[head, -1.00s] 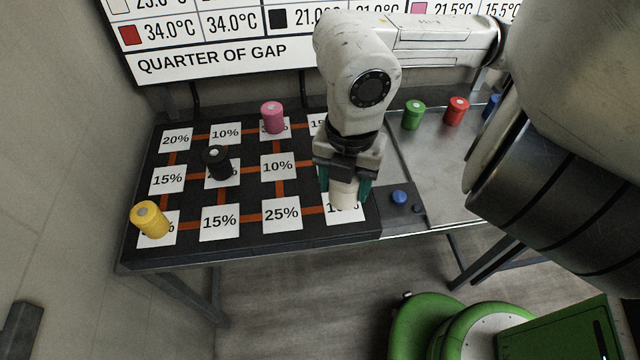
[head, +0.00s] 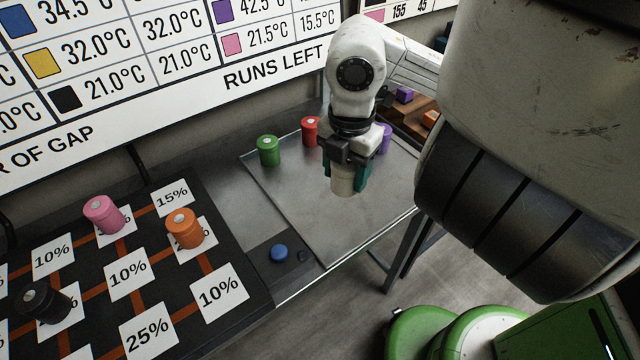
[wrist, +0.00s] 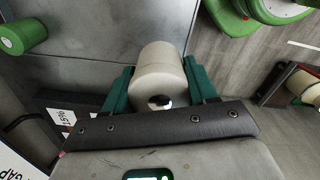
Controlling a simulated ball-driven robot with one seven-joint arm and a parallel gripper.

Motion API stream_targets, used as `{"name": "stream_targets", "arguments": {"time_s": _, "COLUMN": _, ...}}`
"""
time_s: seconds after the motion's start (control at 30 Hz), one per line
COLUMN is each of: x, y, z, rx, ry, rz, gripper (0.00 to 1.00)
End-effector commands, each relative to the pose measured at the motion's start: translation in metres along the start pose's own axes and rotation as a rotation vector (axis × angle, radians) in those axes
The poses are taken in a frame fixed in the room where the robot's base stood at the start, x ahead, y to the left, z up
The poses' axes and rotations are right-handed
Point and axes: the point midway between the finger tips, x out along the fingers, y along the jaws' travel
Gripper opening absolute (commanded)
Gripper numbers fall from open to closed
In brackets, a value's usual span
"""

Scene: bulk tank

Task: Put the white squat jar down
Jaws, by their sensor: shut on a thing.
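The white squat jar (head: 342,182) is a short cream-white cylinder. My gripper (head: 347,178) is shut on it, with a teal finger on each side. In the head view the jar is over the grey metal tray (head: 300,215), near its front part; I cannot tell whether it touches the surface. In the wrist view the jar (wrist: 158,75) sits between the teal fingers (wrist: 158,88), its end with a small dark and white centre facing the camera.
On the tray's back part stand a green jar (head: 268,150), a red jar (head: 310,130) and a purple jar (head: 384,138). A blue button (head: 279,253) lies left of the tray. The dark board (head: 95,300) holds orange (head: 184,228), pink (head: 103,214) and black (head: 44,302) jars. The tray's front is clear.

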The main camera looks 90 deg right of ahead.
Motion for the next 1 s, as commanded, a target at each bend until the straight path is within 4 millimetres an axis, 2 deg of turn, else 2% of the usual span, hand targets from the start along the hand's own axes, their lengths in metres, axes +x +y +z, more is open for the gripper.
{"name": "stream_targets", "arguments": {"time_s": 0.17, "x": 0.007, "y": 0.021, "z": 0.003, "rx": 0.007, "ry": 0.004, "rz": -0.001, "gripper": 0.22}}
{"name": "stream_targets", "arguments": {"time_s": 0.47, "x": 0.036, "y": 0.087, "z": 0.009, "rx": 0.006, "ry": 0.004, "rz": -0.003, "gripper": 0.22}}
{"name": "stream_targets", "arguments": {"time_s": 0.63, "x": 0.068, "y": 0.113, "z": 0.011, "rx": 0.008, "ry": 0.004, "rz": -0.003, "gripper": 0.22}}
{"name": "stream_targets", "arguments": {"time_s": 0.8, "x": 0.088, "y": 0.129, "z": 0.014, "rx": 0.006, "ry": 0.002, "rz": -0.001, "gripper": 0.22}}
{"name": "stream_targets", "arguments": {"time_s": 1.0, "x": 0.097, "y": 0.137, "z": 0.015, "rx": 0.007, "ry": 0.001, "rz": 0.0, "gripper": 0.22}}
